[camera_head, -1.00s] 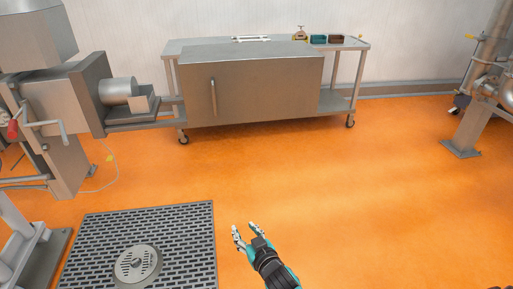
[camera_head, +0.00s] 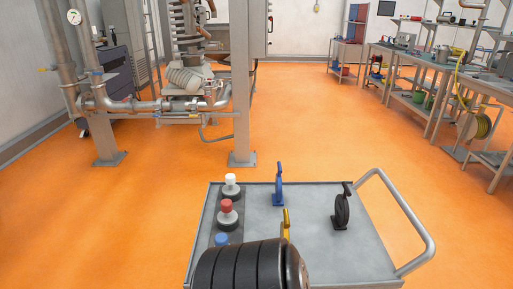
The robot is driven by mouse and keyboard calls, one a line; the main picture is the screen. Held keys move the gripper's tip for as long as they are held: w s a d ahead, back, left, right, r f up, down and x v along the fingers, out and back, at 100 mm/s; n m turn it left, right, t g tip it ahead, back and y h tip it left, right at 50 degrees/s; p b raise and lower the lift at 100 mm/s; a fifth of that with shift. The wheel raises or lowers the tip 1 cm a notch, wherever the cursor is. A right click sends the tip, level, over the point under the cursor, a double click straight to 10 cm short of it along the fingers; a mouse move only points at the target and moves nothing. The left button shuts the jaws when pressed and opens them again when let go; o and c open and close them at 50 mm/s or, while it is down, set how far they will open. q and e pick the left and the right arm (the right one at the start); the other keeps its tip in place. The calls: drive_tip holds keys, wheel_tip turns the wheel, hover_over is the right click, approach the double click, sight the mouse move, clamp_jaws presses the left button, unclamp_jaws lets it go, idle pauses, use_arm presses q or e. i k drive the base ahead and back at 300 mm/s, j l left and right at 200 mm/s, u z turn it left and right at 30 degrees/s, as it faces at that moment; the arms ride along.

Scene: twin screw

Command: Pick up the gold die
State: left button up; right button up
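A gold-yellow upright piece (camera_head: 286,224), likely the gold die, stands on a grey wheeled cart (camera_head: 315,258) in the lower middle of the head view. Only its upper part shows; its lower part is hidden behind a black ribbed cylinder (camera_head: 250,266). Neither of my grippers is in view.
Containers with white (camera_head: 230,181), red (camera_head: 226,206) and blue (camera_head: 222,239) caps line the cart's left side. A curved metal handle (camera_head: 425,238) juts out right. A steel post (camera_head: 241,90) and pipework stand beyond. Workbenches (camera_head: 425,68) line the right; open orange floor lies between.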

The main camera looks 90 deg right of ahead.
sight(285, 236)
drive_tip(key=z, duration=0.5)
drive_tip(key=l+z, duration=0.1)
drive_tip(key=z, duration=0.85)
drive_tip(key=l+z, duration=0.1)
drive_tip(key=z, duration=0.85)
drive_tip(key=l+z, duration=0.1)
drive_tip(key=z, duration=0.35)
drive_tip(key=i+j, duration=0.05)
